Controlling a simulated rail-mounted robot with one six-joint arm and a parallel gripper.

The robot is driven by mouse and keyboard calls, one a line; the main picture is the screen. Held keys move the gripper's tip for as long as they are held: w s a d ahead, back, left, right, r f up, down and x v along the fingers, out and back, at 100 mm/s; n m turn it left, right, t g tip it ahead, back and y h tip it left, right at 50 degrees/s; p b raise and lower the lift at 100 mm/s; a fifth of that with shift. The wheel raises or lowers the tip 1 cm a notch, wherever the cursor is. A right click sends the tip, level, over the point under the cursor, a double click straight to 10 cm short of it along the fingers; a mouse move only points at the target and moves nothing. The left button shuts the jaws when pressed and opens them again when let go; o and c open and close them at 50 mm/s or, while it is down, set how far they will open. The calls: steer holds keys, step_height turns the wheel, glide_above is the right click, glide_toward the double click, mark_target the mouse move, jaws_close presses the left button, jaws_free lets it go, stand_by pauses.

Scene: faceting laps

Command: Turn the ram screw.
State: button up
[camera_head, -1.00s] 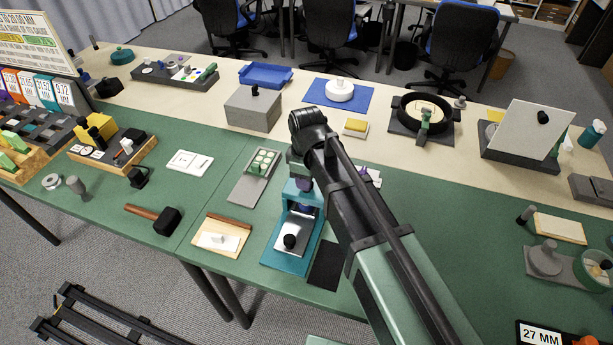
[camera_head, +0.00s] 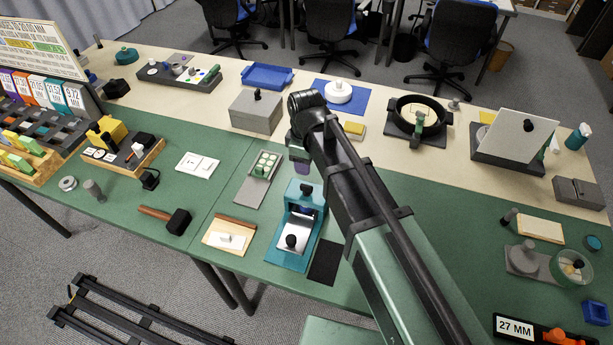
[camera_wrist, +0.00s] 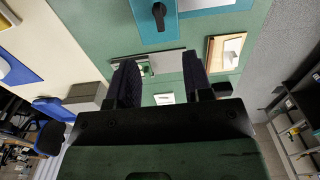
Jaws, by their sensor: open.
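A teal press (camera_head: 298,192) stands on a teal base on the green mat, with a pale sloping plate and a black ball knob in front. A dark screw top (camera_head: 306,188) shows on its frame; I take it as the ram screw. In the wrist view a black handle (camera_wrist: 159,14) on a teal surface shows at the top edge, beyond my fingertips. My gripper (camera_head: 300,168) is open and empty, above and behind the press in the head view, apart from it. Its two dark fingers (camera_wrist: 160,75) are spread in the wrist view with nothing between them.
A grey tray with pale green discs (camera_head: 264,163) lies left of my gripper. A wooden tray (camera_head: 219,239) sits left of the press, a black pad (camera_head: 325,263) to its right. A hammer (camera_head: 178,221) lies farther left. A grey box (camera_head: 257,117) stands behind.

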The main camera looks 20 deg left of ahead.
mark_target(306, 186)
steer(key=shift+o, duration=1.2)
steer(key=shift+a+m, duration=0.4)
steer(key=shift+m, duration=0.1)
steer(key=shift+o, duration=0.4)
steer(key=m, duration=0.2)
steer(key=shift+a+m, duration=0.15)
steer(key=shift+m, duration=0.15)
steer(key=f+m+b, duration=0.3)
steer(key=m, duration=0.2)
steer(key=f+m+b, duration=0.4)
steer(key=d+f+m+b, duration=0.1)
steer(key=f+m+b, duration=0.3)
steer(key=m, duration=0.1)
steer(key=shift+s+f+m+h, duration=0.1)
steer(key=shift+m+h, duration=0.2)
steer(key=shift+h, duration=0.1)
steer(key=shift+r, duration=0.2)
steer(key=shift+c, duration=0.4)
steer(key=c, duration=0.8)
